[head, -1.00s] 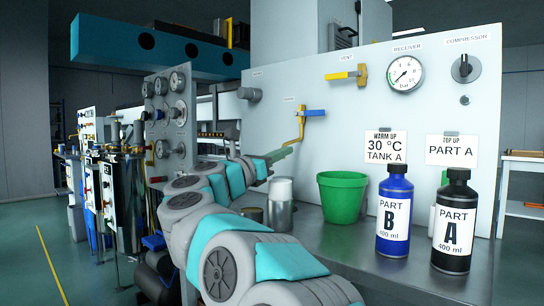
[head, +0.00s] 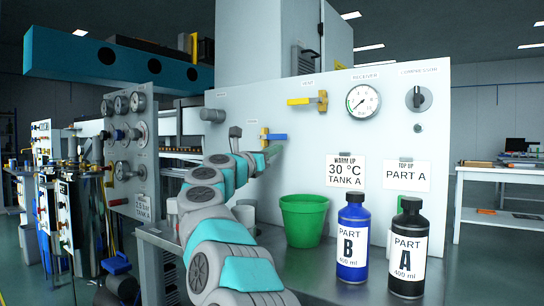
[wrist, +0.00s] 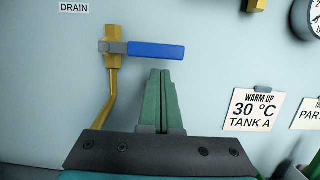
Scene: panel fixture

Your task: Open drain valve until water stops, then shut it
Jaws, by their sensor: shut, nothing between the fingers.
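The drain valve has a brass body (wrist: 115,46) with a blue lever (wrist: 150,50) and a bent brass pipe running down, under a DRAIN label in the wrist view. The lever lies level, pointing right, across the line of the pipe. The valve's blue lever also shows in the head view (head: 277,137). My gripper (wrist: 161,73) has green fingers, pressed together and empty, just below the lever's middle; I cannot tell whether they touch it. It is also in the head view (head: 272,149). No water is seen; the pipe's outlet is hidden.
A green bucket (head: 303,221), a blue PART B bottle (head: 353,238) and a black PART A bottle (head: 408,249) stand on the bench. Above are the yellow-handled vent valve (head: 306,101), the receiver gauge (head: 363,99) and the compressor knob (head: 416,98).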

